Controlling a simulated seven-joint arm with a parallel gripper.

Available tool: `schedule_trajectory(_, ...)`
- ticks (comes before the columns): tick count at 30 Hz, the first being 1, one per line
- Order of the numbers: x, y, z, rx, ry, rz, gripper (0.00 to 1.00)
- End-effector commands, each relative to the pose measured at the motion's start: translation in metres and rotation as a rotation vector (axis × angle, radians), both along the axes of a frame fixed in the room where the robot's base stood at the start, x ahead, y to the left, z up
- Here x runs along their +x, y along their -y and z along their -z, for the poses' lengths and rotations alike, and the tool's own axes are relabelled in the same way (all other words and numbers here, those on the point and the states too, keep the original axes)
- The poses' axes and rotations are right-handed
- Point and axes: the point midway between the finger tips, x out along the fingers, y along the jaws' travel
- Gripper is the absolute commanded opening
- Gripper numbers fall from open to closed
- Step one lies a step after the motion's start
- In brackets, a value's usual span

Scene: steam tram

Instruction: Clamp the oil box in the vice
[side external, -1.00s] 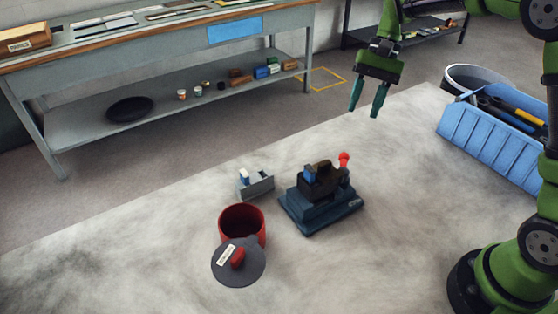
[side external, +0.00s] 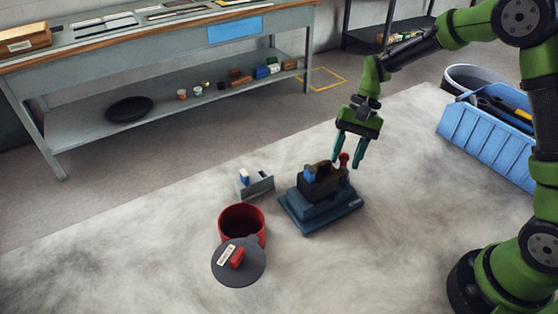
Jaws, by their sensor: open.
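The vice (side external: 322,213) stands on the pale tabletop, with a blue stepped base and a blue jaw at its upper left. A dark brown block (side external: 326,185), which looks like the oil box, sits upright on top of it. I cannot tell whether the jaws press on it. A red-knobbed handle (side external: 344,157) rises at the right of the vice. My gripper (side external: 348,163) points down with its two teal fingers apart. In the picture the red knob shows between the fingertips; I cannot tell whether they touch it.
A red pot (side external: 242,222) and a dark lid (side external: 238,270) with a red handle are in front left of the vice. A small grey holder (side external: 260,187) stands left of it. A blue tool crate (side external: 485,145) is at the right. The tabletop at left is clear.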

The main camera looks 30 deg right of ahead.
Motion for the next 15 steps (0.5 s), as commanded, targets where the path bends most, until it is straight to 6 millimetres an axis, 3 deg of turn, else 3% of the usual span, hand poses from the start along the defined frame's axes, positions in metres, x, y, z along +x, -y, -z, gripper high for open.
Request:
schedule_trajectory(1,0.0001,0.0000,-0.0001,0.000,0.000,0.000,0.42)
schedule_trajectory(9,0.0003,0.0002,-0.0005,0.001,0.001,-0.001,0.00)
schedule_trajectory(15,0.0001,0.0005,-0.0008,0.000,0.001,0.006,0.00)
